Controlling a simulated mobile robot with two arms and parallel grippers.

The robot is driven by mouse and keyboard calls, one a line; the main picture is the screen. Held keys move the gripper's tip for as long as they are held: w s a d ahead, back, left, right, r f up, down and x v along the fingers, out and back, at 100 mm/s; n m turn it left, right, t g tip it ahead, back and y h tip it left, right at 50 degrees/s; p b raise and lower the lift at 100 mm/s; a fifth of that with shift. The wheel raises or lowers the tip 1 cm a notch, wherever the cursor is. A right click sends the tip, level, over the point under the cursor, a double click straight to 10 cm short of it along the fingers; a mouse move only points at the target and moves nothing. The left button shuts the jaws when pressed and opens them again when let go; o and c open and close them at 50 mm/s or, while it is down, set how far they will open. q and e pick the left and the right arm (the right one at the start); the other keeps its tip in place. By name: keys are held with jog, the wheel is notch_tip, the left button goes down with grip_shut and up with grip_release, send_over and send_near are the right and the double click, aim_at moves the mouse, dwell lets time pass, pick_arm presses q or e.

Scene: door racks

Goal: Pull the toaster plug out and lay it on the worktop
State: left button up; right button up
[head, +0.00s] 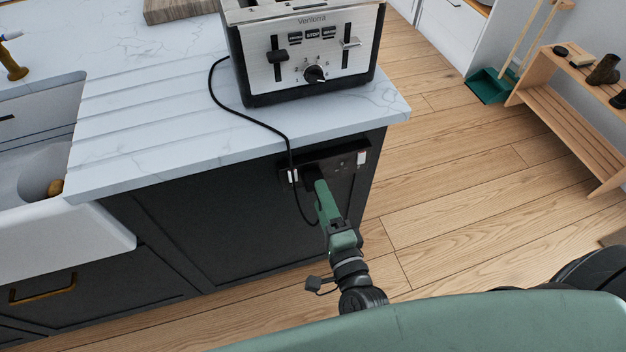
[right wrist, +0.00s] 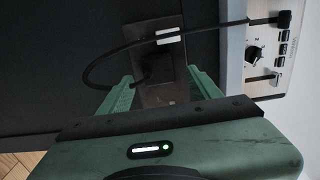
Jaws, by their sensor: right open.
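The silver and black toaster (head: 307,50) stands on the marble worktop (head: 165,115) near its right end. Its black cord (head: 262,124) runs over the front edge and down to a dark socket plate (head: 340,164) on the cabinet's side. The black plug (head: 309,178) sits at the left part of the plate, partly hidden by my gripper; it also shows in the right wrist view (right wrist: 142,73). My right gripper (head: 320,189) is open at the plug. In the right wrist view its green fingers (right wrist: 160,79) stand apart on either side of the plug. My left gripper is out of view.
Grooved worktop left of the toaster is clear, with a white sink (head: 50,235) beyond and a wooden board (head: 178,10) behind. A wooden rack (head: 570,120) stands at right.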

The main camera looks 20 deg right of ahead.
jog(key=shift+w+a+p, duration=0.1)
jog(key=shift+w+p, duration=0.2)
jog(key=shift+w, duration=1.9)
jog(key=shift+f, duration=0.15)
jog(key=shift+c, duration=0.3)
grip_shut()
jog(key=shift+s, duration=0.1)
jog(key=shift+s+p, duration=0.65)
jog(key=shift+s, duration=2.25)
jog(key=shift+s, duration=0.1)
